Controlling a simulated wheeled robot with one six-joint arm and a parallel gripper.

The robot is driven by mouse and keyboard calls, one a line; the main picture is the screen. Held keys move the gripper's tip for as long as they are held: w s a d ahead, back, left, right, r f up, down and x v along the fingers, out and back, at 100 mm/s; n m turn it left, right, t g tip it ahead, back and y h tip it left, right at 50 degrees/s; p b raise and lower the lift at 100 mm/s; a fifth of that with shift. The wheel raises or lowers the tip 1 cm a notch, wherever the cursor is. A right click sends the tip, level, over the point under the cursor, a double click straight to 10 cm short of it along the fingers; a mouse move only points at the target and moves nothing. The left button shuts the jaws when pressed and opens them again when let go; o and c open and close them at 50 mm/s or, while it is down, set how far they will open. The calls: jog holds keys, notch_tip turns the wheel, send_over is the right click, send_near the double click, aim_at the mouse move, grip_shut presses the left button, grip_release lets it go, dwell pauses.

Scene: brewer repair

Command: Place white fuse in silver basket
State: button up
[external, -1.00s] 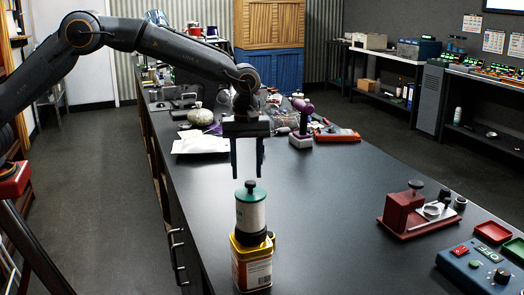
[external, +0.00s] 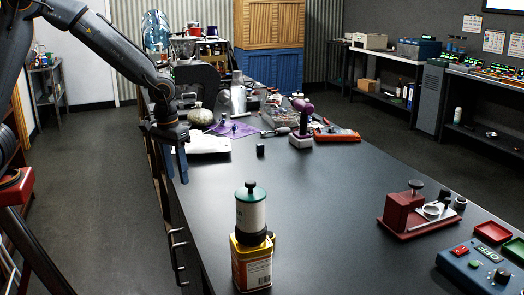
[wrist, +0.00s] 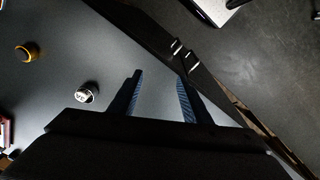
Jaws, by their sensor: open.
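I cannot make out a white fuse for sure. A small dark cylinder (external: 260,150) stands on the black worktop; what looks like the same piece shows a pale marked top in the wrist view (wrist: 87,93), left of my gripper. A small silver ring-like part (external: 433,210), perhaps the silver basket, sits on the red stand (external: 402,214) at the right. My gripper (external: 174,166) is open at the worktop's left edge, pointing down, apart from these things. Its two fingers (wrist: 160,92) have nothing between them in the wrist view.
A white jar with a green lid (external: 251,212) stands on a yellow tin (external: 252,264) at the front. A purple drill (external: 301,125) and clutter fill the back. A blue control box (external: 480,268) is front right. The middle worktop is clear.

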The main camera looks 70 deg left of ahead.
jog(key=s+a+f+m, duration=0.2)
jog(key=s+m, duration=0.1)
jog(key=s, duration=0.6)
jog(key=s+a+f+m+b, duration=0.1)
jog(key=s+a+f+m, duration=0.1)
jog(key=s, duration=0.6)
jog(key=shift+s+f+m, duration=0.25)
jog(key=shift+s+m, duration=0.15)
jog(key=shift+m, duration=0.1)
